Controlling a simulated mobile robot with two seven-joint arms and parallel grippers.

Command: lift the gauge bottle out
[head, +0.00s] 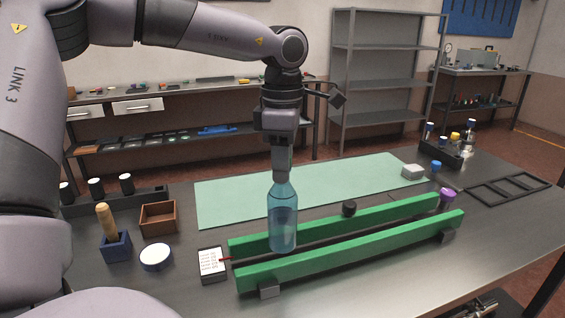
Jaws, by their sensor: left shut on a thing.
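The gauge bottle (284,222) is a translucent blue bottle standing upright at the green rails (350,249), toward their left end. My left gripper (282,180) comes down from above and is shut on the bottle's neck. The bottle's lower part shows in front of the back rail, and its base is close to the front rail's top edge. I cannot tell whether the base touches anything below. My right gripper is not in view.
A white-topped round tin (156,257), a blue holder (117,246) and a brown box (158,218) stand further left. A black knob (349,208) is beside the back rail. The green mat (235,200) behind is mostly clear.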

